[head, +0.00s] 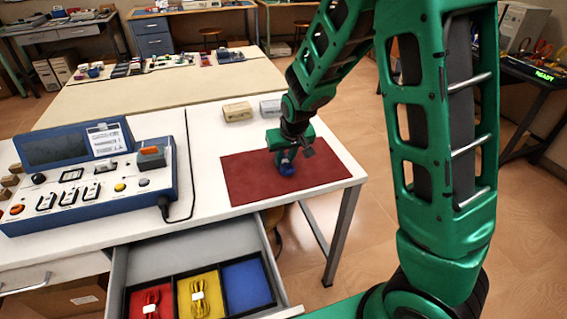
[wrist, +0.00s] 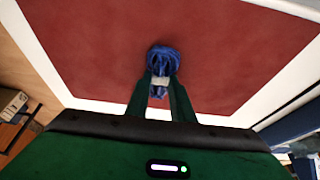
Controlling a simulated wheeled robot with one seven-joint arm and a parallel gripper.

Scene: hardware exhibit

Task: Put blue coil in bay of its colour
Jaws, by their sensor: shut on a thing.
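The blue coil (head: 287,169) is at the red mat (head: 240,175) on the white table. In the wrist view the coil (wrist: 162,62) sits between the two fingertips, with a pale band round its middle. My gripper (head: 284,155) is shut on it; I cannot tell whether the coil touches the mat. The open drawer below the table edge has three bays. The blue bay (head: 247,284) is at the right and looks empty. The yellow bay (head: 199,297) holds a yellow coil, and the red bay (head: 150,303) holds a red coil.
A blue control console (head: 90,180) with a cable stands on the table at the left. Two small boxes (head: 238,111) lie behind the mat. The drawer (head: 190,258) juts out from the table front. My arm covers the right side of the head view.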

